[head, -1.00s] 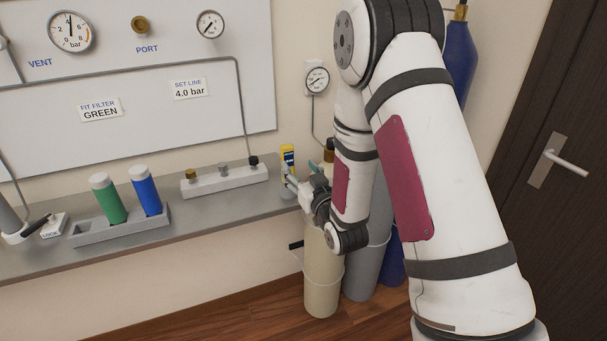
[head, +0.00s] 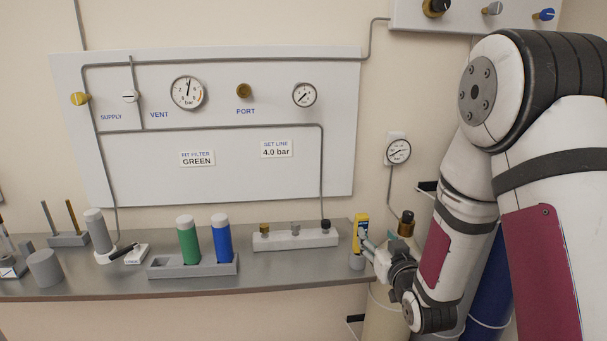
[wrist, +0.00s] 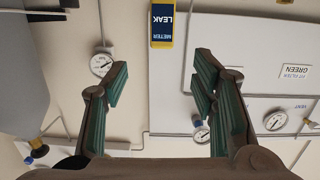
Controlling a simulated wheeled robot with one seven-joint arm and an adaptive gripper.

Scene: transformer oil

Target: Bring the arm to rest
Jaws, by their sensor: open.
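My gripper (head: 369,248) is at the right end of the grey bench, close to a yellow and dark blue leak meter (head: 361,229). The meter stands upright in a small grey holder (head: 356,262). In the wrist view my gripper (wrist: 160,82) is open, with its two green-padded fingers spread and nothing between them. The leak meter (wrist: 162,25) shows upside down beyond the fingertips, at the top middle. My arm fills the right side of the head view and hides part of the wall and floor there.
A grey tray (head: 160,268) holds a green filter (head: 188,243) and a blue filter (head: 221,241). A white block with fittings (head: 285,241) stands on the bench (head: 300,267). Gas cylinders stand below and behind my arm. The gauge panel (head: 225,180) is on the wall.

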